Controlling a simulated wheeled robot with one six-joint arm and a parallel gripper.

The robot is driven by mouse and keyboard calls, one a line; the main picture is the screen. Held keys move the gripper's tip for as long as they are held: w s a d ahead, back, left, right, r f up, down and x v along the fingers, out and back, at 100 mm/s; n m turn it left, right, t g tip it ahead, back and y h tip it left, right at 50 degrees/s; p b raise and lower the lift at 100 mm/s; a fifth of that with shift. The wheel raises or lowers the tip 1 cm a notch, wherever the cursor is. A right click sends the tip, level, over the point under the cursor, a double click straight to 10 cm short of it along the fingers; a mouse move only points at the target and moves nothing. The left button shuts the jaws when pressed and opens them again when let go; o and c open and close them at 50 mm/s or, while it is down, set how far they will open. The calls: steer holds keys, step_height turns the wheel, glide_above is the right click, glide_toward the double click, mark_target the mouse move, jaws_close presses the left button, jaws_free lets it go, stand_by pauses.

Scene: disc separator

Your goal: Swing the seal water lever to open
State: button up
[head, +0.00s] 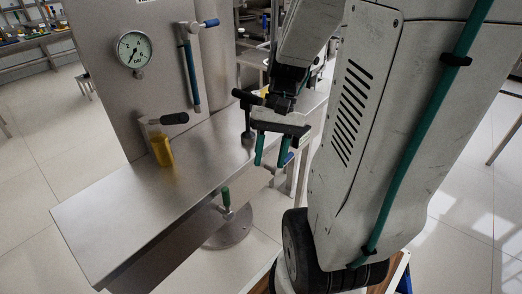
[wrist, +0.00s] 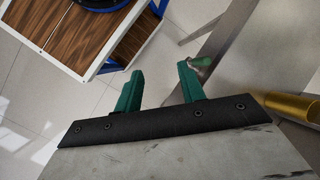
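My gripper (head: 271,163) hangs beside the steel bench's far right edge, its two green fingers apart with nothing between them. The fingers also show apart in the wrist view (wrist: 159,85). No label shows which lever is the seal water one. A green-handled lever (head: 225,197) sits below the bench's front edge, left of and below my gripper. A green handle (wrist: 202,63) also shows in the wrist view, close to the right finger; contact cannot be told. A blue-handled lever (head: 191,76) hangs upright on the steel panel.
The steel bench (head: 115,218) carries a yellow-filled glass (head: 162,149) with a black handle (head: 175,118) above it. A pressure gauge (head: 134,50) is on the panel. A black-topped post (head: 247,118) stands close left of my gripper. A white-edged wooden surface (wrist: 62,38) is below.

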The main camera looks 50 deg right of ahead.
steer(key=s+a+r+n+h, duration=0.1)
steer(key=a+r+n+h, duration=0.2)
steer(key=a+r, duration=0.1)
steer(key=shift+s+a+r, duration=0.15)
steer(key=shift+a+r, duration=0.05)
steer(key=shift+a, duration=0.05)
